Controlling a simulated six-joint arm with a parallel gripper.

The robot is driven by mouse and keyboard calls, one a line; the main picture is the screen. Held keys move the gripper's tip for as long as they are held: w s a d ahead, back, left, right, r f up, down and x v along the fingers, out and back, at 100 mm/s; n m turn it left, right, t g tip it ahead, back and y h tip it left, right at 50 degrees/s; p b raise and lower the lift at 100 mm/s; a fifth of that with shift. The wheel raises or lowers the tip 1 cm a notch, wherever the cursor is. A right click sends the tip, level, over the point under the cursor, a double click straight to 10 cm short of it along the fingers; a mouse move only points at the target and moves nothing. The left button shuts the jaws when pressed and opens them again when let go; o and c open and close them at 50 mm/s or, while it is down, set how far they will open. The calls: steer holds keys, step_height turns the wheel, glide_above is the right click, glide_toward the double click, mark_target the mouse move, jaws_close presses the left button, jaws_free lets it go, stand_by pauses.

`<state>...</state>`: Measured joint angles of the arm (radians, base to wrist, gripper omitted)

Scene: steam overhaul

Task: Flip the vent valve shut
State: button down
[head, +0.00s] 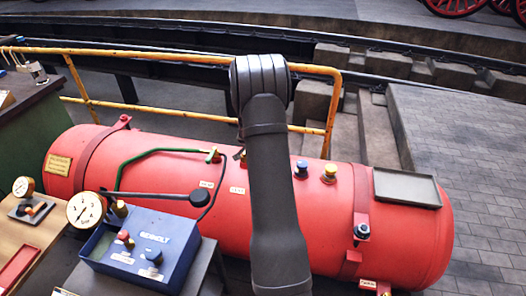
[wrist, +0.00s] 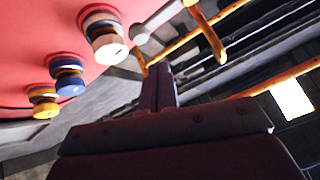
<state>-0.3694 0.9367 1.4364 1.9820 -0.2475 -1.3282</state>
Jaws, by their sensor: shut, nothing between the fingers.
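A red horizontal tank (head: 270,215) carries several small fittings along its top. White labels (head: 237,190) nearby are too small to read, so I cannot tell which fitting is the vent valve. My gripper (wrist: 158,88) is shut and empty in the wrist view, beside the tank and apart from the capped fittings. In that view a pale bar with a rounded end (wrist: 160,20) lies beyond the white-capped fitting (wrist: 108,44). My arm hides the gripper in the head view.
A blue cap (head: 301,169) and a yellow cap (head: 329,173) stand right of my arm. A yellow railing (head: 180,55) runs behind the tank. A blue box (head: 140,250) and a gauge (head: 86,210) stand at front left. A grey tray (head: 407,188) sits on the tank's right end.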

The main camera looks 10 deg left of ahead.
step_height(320, 180, up, 3)
steer(key=shift+w+d+f+n+h, duration=0.15)
steer(key=shift+f+n+h, duration=0.05)
steer(key=shift+n+h, duration=0.8)
steer(key=x, duration=0.6)
steer(key=s+f+x, duration=0.1)
steer(key=x, duration=0.2)
steer(key=shift+s+a+f, duration=0.1)
steer(key=shift+s+a, duration=0.1)
steer(key=shift+s, duration=0.3)
steer(key=shift+s+a+f, duration=0.1)
steer(key=shift+s+a, duration=0.1)
steer(key=shift+s, duration=0.3)
steer(key=shift+s, duration=0.1)
